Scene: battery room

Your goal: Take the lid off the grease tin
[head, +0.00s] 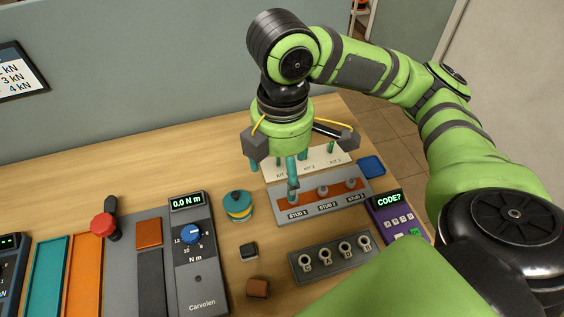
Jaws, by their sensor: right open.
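The grease tin appears to be the round teal tin (239,213) with a yellow band, upright on the table in the middle. Its teal lid (237,197) with a small dark knob sits on top. My right gripper (296,172) points down to the right of the tin, over the stud plate near STUD 1, apart from the tin. Its fingers are open; I see nothing held between them. Whether a fingertip touches the stud plate is unclear. My left gripper is out of view.
The stud plate (325,205), a rack of rings (333,257) and a purple keypad (398,222) lie right of the tin. A torque meter (198,270) stands left. A small black block (248,251) and brown block (258,288) lie in front. Table behind the tin is clear.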

